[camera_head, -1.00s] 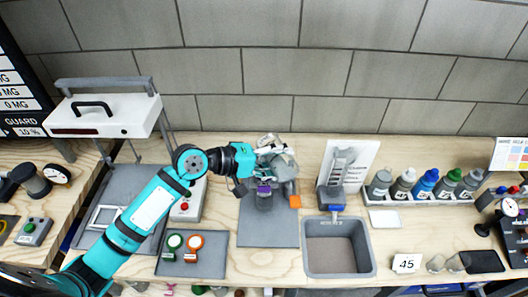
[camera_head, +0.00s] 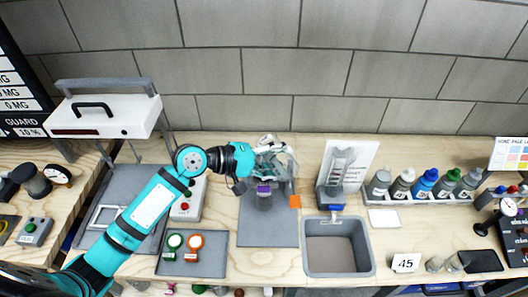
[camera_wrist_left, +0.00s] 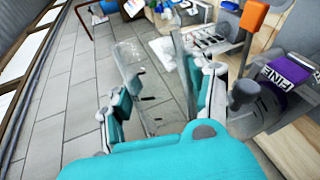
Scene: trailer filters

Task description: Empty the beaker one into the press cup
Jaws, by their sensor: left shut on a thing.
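My left gripper (camera_head: 270,158) is shut on a clear beaker (camera_wrist_left: 150,88). In the left wrist view the beaker lies between the two fingers (camera_wrist_left: 163,95) and looks tilted. Its contents cannot be made out. In the head view the gripper is just above and behind a dark grey cup-like part with a purple label (camera_head: 264,188), probably the press cup, on a grey mat. The purple label (camera_wrist_left: 290,76) also shows at the right of the left wrist view. The cup's inside is hidden. My right gripper is not in view.
An orange tag (camera_head: 295,201) is right of the purple label. A grey sink (camera_head: 338,272) and a white-backed stand (camera_head: 350,165) are further right. A dark tray (camera_head: 190,262) with green and orange rings lies left. The front of the grey mat (camera_head: 266,235) is clear.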

